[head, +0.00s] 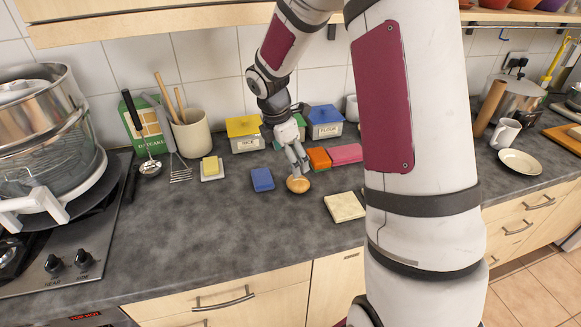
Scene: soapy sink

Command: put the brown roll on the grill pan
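The brown roll (298,185) is a small round bun low over or on the dark grey counter, in the middle of the head view. My gripper (299,172) points down right at the roll, with its fingertips at the roll's upper edge. The fingers are small and seen partly from behind, so I cannot tell whether they grip the roll or only stand around it. I cannot make out a grill pan for certain; my large arm link hides part of the counter on the right.
A blue block (262,179), an orange-green sponge (319,158), a pink block (345,153) and a pale square slab (344,207) lie near the roll. Canisters (243,133) stand behind. A glass steamer (45,130) fills the left. The front left counter is clear.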

